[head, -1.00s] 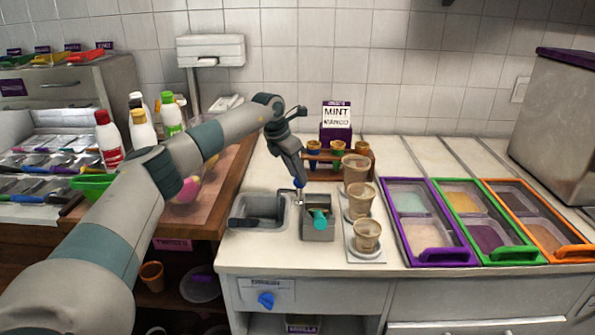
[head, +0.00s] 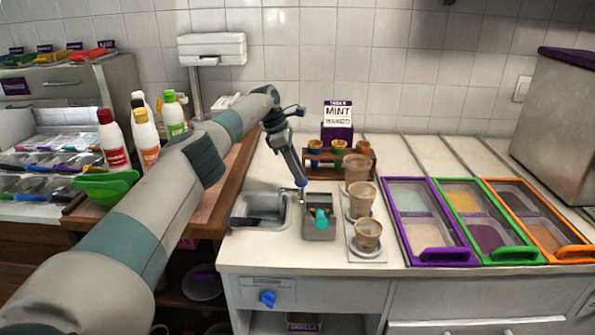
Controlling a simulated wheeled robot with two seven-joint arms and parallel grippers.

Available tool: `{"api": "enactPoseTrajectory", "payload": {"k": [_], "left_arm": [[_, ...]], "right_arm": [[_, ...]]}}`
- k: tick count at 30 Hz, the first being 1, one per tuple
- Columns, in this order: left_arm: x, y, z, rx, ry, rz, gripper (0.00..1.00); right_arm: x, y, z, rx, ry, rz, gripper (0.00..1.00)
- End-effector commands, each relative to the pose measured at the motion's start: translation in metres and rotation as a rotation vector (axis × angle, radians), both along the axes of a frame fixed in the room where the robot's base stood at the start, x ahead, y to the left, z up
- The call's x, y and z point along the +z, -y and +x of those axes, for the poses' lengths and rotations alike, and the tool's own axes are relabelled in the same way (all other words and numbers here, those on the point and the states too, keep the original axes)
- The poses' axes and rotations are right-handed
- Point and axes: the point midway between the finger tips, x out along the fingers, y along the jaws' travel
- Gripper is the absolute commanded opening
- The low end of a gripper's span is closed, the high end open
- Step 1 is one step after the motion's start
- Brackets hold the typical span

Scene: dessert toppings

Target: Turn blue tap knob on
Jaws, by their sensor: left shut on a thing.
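The blue tap knob (head: 302,184) is a small blue spot on the tap between the sink and the grey scoop holder. My left gripper (head: 300,176) reaches down to it from above and is shut on it, partly hiding it. The thin metal tap (head: 298,192) stands just below, at the sink's right edge. My right gripper is not in view.
The sink (head: 262,222) holds a dark-handled tool. A grey holder (head: 319,230) with a teal-handled scoop stands close right of the tap. Several cups (head: 361,199) stand farther right, with framed topping bins beyond. A cup rack (head: 338,171) stands behind.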

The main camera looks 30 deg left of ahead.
Motion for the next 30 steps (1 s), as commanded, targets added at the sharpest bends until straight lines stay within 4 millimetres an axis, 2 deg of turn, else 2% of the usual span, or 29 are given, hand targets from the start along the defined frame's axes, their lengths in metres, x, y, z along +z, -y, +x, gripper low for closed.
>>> {"api": "enactPoseTrajectory", "payload": {"k": [15,16,18,30], "left_arm": [[0.0016,-0.0007,0.0005,-0.017,0.003,0.001,0.10],[0.0016,-0.0008,0.0006,-0.017,0.003,0.001,0.40],[0.0015,-0.0007,0.0005,-0.017,0.002,0.001,0.52],[0.0033,-0.0014,-0.0001,-0.017,0.001,0.001,0.52]], "right_arm": [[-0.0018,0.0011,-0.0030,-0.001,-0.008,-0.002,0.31],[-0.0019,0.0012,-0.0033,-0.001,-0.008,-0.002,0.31],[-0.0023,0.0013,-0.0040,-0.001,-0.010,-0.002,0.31],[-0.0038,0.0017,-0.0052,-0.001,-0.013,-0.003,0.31]]}}
